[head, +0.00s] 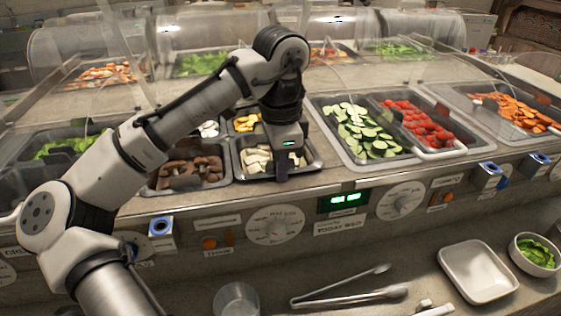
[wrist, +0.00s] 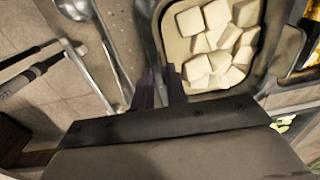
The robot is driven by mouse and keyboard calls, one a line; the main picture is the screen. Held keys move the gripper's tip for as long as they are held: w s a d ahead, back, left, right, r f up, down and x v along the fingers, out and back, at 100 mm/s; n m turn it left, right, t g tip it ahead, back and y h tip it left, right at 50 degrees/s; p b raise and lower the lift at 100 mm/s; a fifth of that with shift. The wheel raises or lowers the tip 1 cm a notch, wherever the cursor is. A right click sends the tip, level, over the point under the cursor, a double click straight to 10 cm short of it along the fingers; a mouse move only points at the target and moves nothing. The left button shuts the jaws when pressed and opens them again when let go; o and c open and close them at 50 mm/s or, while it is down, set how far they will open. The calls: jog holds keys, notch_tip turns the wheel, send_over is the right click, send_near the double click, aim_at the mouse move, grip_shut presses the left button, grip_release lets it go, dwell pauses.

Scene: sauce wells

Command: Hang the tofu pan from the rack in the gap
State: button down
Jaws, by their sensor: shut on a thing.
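The tofu pan (head: 314,161) is a dark metal pan of white tofu cubes, in the middle of the counter in the head view. It also shows at the top of the wrist view (wrist: 258,77). My gripper (head: 283,176) points down at the pan's front edge. In the wrist view its dark purple fingers (wrist: 160,88) are shut on the pan's near rim. The pan looks about level, at the height of its neighbours. I cannot tell whether its rim rests on the rack or sits slightly above it. My wrist hides part of the pan's back.
A zucchini pan (head: 360,128) is at right. Clear guards (head: 90,55) stand behind. Tongs (head: 350,290), a white tray (head: 478,272) and a bowl (head: 535,254) lie on the front shelf.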

jog(key=shift+s+f, duration=0.1)
jog(key=shift+f, duration=0.3)
jog(key=c, duration=1.4)
grip_release()
jog(key=shift+f, duration=0.1)
jog(key=shift+o, duration=0.4)
jog(key=shift+r, duration=0.5)
notch_tip(320, 180, up, 14)
jog(key=shift+s, duration=0.2)
jog(key=shift+p, duration=0.35)
